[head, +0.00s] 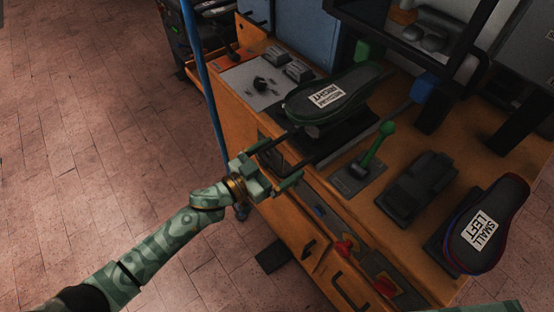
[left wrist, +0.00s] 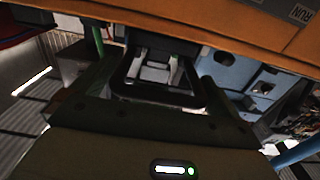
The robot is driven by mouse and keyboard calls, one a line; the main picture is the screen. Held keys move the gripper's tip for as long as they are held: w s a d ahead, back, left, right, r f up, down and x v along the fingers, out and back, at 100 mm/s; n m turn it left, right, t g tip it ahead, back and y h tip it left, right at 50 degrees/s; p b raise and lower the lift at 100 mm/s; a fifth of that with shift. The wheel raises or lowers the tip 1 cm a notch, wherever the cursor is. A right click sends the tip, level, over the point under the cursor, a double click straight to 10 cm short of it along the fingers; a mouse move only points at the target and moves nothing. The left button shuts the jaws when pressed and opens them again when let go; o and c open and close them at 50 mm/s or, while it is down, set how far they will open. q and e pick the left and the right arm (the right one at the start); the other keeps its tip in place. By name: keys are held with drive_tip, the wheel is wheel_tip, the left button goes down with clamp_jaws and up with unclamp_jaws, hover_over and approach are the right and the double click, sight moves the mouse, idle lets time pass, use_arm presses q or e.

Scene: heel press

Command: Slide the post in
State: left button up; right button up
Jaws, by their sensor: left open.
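The post with the dark last labelled "MEDIUM RIGHT" (head: 325,97) sits on a dark base at the upper middle of the orange bench. A thin dark handle frame (head: 268,146) reaches from it past the bench's front edge. My left gripper (head: 281,167) is open at this frame. In the left wrist view the dark loop-shaped frame (left wrist: 158,97) shows between my two spread fingers (left wrist: 155,88). I cannot tell whether the fingers touch it.
A second last labelled "SMALL LEFT" (head: 481,232) stands at the right of the bench. A green lever (head: 377,143) and a control panel (head: 265,82) flank the medium post. A blue pole (head: 202,75) stands left of the bench. The floor at left is clear.

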sight(309, 141)
use_arm(q)
drive_tip(key=c, duration=1.1)
drive_tip(key=shift+o, duration=0.2)
drive_tip(key=b+x, duration=0.2)
drive_tip(key=x, duration=0.9)
drive_tip(key=shift+w+d+f+b, duration=0.1)
drive_tip(key=shift+d+f+b, duration=0.05)
drive_tip(key=shift+d+b, duration=0.2)
drive_tip(key=shift+w+d, duration=0.2)
drive_tip(key=o, duration=1.1)
drive_tip(key=shift+c, duration=0.2)
